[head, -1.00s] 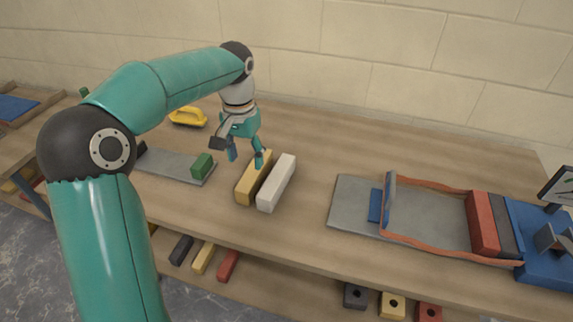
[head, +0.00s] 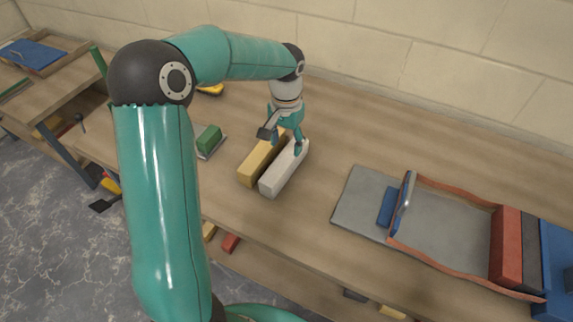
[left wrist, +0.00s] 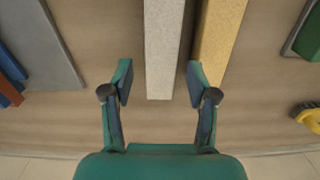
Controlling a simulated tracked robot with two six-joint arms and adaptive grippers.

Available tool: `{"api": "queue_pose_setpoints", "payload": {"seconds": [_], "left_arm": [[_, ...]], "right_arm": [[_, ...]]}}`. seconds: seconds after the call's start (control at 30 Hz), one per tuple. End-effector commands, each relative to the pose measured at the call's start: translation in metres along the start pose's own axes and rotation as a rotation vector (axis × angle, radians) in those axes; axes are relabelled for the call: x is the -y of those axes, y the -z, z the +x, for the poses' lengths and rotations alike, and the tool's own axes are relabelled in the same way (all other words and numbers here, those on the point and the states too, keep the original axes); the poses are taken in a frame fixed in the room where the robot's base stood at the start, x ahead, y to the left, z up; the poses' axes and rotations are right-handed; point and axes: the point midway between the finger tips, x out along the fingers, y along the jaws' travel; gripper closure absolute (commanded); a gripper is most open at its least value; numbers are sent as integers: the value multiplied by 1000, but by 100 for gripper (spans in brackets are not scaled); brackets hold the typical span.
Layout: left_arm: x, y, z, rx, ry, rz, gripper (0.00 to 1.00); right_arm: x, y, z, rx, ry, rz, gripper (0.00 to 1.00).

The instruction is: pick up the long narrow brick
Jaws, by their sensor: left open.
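Two long bricks lie side by side on the table, a white one (head: 281,172) on the right and a yellow one (head: 254,165) on the left. The white brick looks the narrower in the left wrist view (left wrist: 163,50), with the yellow brick (left wrist: 218,40) to its right there. My left gripper (head: 286,141) is open and empty at the far end of the white brick. In the left wrist view its fingers (left wrist: 160,84) stand on either side of that brick's end, the right finger close to the yellow brick. Contact cannot be told. My right gripper is not in view.
The table between bricks and board is clear.

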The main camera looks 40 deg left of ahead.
Motion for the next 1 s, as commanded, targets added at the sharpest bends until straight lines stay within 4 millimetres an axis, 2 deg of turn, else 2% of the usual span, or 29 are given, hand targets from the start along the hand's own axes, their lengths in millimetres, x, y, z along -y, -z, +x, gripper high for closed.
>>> {"api": "queue_pose_setpoints", "payload": {"seconds": [0.1, 0.37, 0.63, 0.93, 0.97, 1.0], "left_arm": [[1, -1, 16, 3, 0, -1, 42], [2, -1, 32, 3, 0, -2, 42], [3, 0, 68, 3, 0, -1, 42], [3, 0, 75, -1, 0, -2, 42], [3, 0, 75, -1, 0, -2, 43], [3, 0, 75, -1, 0, -2, 50]], "right_arm": [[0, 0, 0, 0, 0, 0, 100], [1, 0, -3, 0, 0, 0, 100], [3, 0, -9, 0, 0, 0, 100], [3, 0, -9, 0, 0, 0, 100], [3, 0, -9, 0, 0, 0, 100], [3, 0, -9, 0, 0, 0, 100]]}}
